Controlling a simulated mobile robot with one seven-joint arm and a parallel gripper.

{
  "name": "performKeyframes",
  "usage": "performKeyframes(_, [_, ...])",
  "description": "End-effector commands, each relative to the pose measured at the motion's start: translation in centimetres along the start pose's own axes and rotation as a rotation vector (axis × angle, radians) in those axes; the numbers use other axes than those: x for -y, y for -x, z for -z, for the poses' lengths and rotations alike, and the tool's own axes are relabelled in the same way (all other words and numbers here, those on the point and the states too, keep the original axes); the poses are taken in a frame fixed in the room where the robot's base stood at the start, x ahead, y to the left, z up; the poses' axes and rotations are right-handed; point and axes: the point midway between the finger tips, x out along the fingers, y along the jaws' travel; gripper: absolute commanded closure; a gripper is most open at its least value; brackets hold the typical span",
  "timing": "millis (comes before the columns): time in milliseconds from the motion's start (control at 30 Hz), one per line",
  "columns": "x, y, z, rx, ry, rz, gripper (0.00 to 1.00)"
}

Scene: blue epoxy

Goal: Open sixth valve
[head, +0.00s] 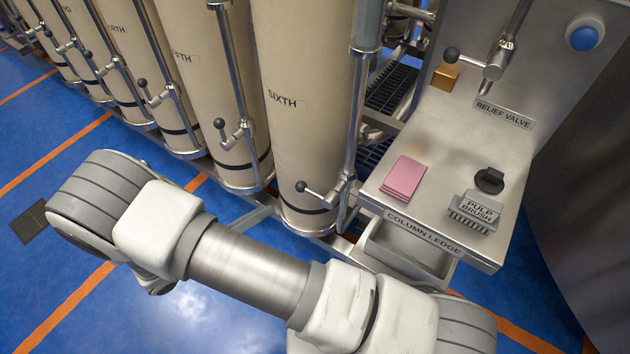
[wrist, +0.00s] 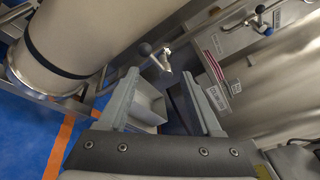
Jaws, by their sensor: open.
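The column marked SIXTH (head: 300,130) is a tall beige cylinder in the head view. Its valve (head: 340,190) sits low on the steel pipe at its right, with a lever ending in a black ball (head: 301,186) that points left. In the wrist view the lever's ball (wrist: 145,49) and the valve body (wrist: 163,62) show just past my fingertips. My gripper (wrist: 160,76) is open, with its two grey fingers apart and nothing held between them. The gripper itself is out of the head view; only my arm shows there.
The column ledge (head: 440,180) right of the sixth column carries pink cloths (head: 404,178), a pulp brush (head: 476,212) and a black object (head: 489,181). An open drawer (head: 410,246) is below it and shows between my fingers. Other columns with similar valves stand left.

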Motion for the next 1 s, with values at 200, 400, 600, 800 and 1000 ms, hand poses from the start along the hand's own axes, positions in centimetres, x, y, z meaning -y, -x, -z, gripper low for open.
performKeyframes(200, [-2.8, 1.3, 2.3, 0.122, 0.100, -0.001, 0.34])
performKeyframes(400, [-2.9, 0.0, 2.1, 0.131, 0.108, 0.003, 0.34])
performKeyframes(600, [-2.9, -3.9, 1.7, 0.129, 0.107, 0.004, 0.34])
performKeyframes(800, [-3.0, -8.3, 1.2, 0.128, 0.107, 0.004, 0.34])
performKeyframes(1000, [-3.0, -12.4, 0.6, 0.127, 0.105, 0.003, 0.34])
